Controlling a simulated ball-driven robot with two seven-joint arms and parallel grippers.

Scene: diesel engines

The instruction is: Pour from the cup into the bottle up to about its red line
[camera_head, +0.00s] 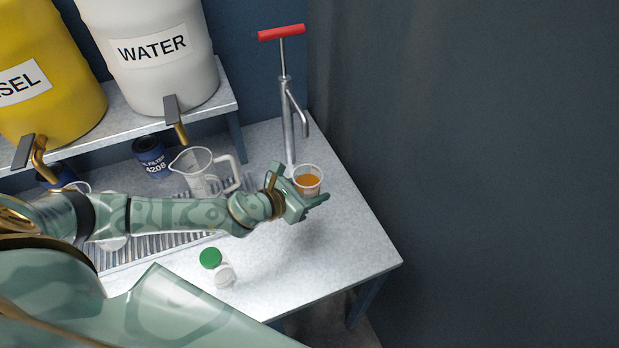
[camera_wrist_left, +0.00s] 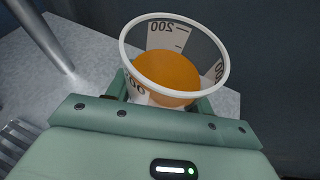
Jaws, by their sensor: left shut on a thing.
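My left gripper (camera_head: 300,194) is shut on a clear, wide-rimmed cup (camera_head: 307,174) of orange liquid at the right side of the bench. The left wrist view shows the cup (camera_wrist_left: 172,55) close up, with a white scale band marked 200 and orange liquid below the rim. The cup looks roughly upright. A small whitish bottle (camera_head: 224,276) with a green cap (camera_head: 210,257) is near the bench's front edge, apart from the gripper. I cannot make out a red line on it. My right gripper is not in view.
A clear jug (camera_head: 203,170) stands behind my left arm, near a blue filter can (camera_head: 150,157). A hand pump with a red handle (camera_head: 281,32) rises behind the cup. White water (camera_head: 165,80) and yellow diesel (camera_head: 45,105) drums sit on a shelf. The bench's front right is clear.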

